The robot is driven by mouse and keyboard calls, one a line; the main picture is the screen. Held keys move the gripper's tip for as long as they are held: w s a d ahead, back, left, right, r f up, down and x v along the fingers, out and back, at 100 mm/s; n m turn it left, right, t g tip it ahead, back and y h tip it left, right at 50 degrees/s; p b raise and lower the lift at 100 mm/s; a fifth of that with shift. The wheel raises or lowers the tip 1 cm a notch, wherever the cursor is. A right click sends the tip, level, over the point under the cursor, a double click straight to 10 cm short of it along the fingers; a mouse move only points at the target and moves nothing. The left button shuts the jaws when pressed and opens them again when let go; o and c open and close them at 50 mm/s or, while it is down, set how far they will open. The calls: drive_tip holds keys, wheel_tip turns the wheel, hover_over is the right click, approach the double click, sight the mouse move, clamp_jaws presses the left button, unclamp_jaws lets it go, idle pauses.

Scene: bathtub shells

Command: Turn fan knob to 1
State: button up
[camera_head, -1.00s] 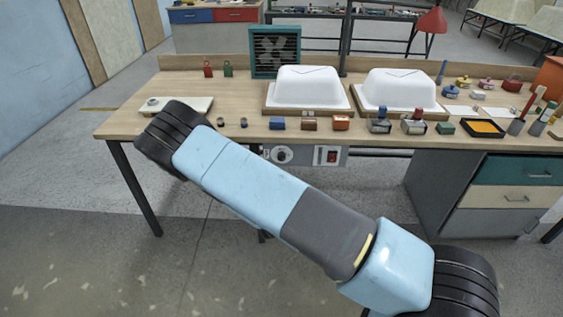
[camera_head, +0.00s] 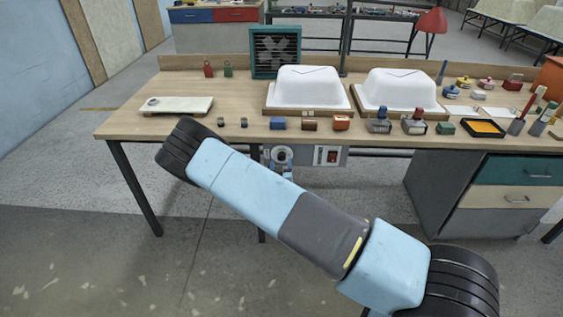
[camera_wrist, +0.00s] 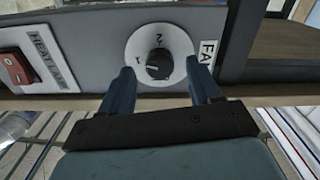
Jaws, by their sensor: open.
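The black fan knob (camera_wrist: 158,65) sits on a round white dial (camera_wrist: 178,42) marked 1 and 2, beside a FAN label. The mark 1 is at the knob's left and 2 above it. I cannot tell surely where the knob points. My gripper (camera_wrist: 160,68) is open, with one dark blue finger on each side of the knob. Whether the fingers touch it is unclear. The teal fan (camera_head: 275,52) stands at the table's back.
A red rocker switch (camera_wrist: 15,67) with a HEAT label sits left of the dial on the grey panel (camera_wrist: 90,50). The wooden table (camera_head: 240,98) above carries two white tub shells (camera_head: 308,88) and several small blocks. A drawer cabinet (camera_head: 480,195) stands right.

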drive_tip(key=shift+w, duration=1.25)
drive_tip(key=c, duration=1)
drive_tip(key=shift+c, duration=0.2)
